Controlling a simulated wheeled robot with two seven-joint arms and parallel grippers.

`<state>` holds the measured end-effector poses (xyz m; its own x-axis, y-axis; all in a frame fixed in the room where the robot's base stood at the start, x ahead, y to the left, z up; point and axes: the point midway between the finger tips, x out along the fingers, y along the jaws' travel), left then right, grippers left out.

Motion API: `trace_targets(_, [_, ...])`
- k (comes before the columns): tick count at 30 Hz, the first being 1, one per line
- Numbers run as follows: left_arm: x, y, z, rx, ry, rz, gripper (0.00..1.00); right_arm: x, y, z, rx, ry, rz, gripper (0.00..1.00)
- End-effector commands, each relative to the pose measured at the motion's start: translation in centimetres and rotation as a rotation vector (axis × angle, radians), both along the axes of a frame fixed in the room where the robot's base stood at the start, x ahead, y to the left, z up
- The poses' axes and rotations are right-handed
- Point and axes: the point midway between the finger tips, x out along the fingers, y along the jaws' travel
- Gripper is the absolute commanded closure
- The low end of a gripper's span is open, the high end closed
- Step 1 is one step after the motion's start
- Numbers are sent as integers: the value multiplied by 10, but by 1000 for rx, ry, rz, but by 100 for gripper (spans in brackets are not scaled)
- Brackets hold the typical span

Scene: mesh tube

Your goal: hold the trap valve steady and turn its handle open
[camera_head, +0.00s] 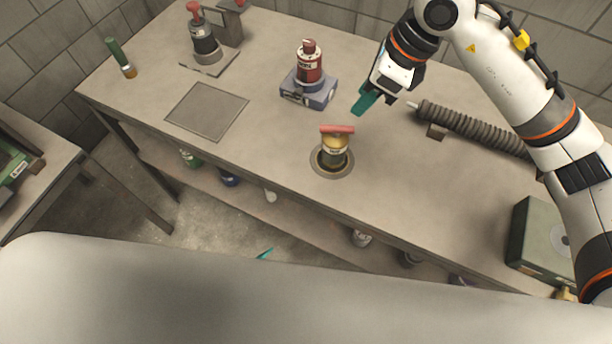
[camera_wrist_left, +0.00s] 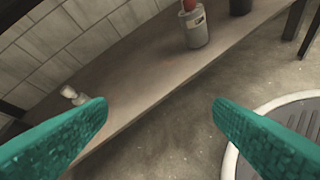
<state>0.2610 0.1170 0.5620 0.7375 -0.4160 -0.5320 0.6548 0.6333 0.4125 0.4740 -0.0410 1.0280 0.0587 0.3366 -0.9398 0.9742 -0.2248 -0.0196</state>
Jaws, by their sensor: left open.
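A yellow and dark valve-like body (camera_head: 334,158) with a flat red handle (camera_head: 337,129) stands upright in a round metal collar in the bench; it looks like the trap valve. The handle lies roughly left to right across its top. My right gripper (camera_head: 362,105) hangs above the bench, behind and right of the valve, apart from it. Its teal fingers overlap, so its opening is unclear. Only a teal tip of my left gripper (camera_head: 265,254) shows, low in front of the bench. In the left wrist view, its fingers (camera_wrist_left: 160,103) are wide apart with nothing between them.
A red canister (camera_head: 309,70) sits on a blue-grey block behind the valve. A ribbed hose (camera_head: 475,128) and a green box (camera_head: 541,240) are right. A square plate (camera_head: 207,111) lies left. A lower shelf (camera_wrist_left: 130,85) holds canisters; a round grate (camera_wrist_left: 290,125) is on the floor.

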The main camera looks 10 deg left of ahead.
Motion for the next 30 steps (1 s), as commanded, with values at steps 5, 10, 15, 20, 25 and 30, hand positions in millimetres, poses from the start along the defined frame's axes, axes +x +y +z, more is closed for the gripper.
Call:
trace_targets(5, [8, -52, 96, -56, -323, -140, 25, 0, 0, 0, 1, 1, 0, 64])
trace_targets(10, [7, -84, 192, -137, -583, -167, 25, 0, 0, 0, 1, 1, 0, 64])
trace_targets(15, [71, -77, 253, -386, -487, 7, 25, 0, 0, 0, 1, 1, 0, 64])
trace_targets(20, [113, -70, 281, -603, -332, 105, 25, 0, 0, 0, 1, 1, 0, 64])
trace_targets(25, [131, -68, 286, -698, -243, 143, 25, 0, 0, 0, 1, 1, 0, 64])
trace_targets(30, [148, -76, 286, -707, -236, 147, 25, 0, 0, 0, 1, 1, 0, 64])
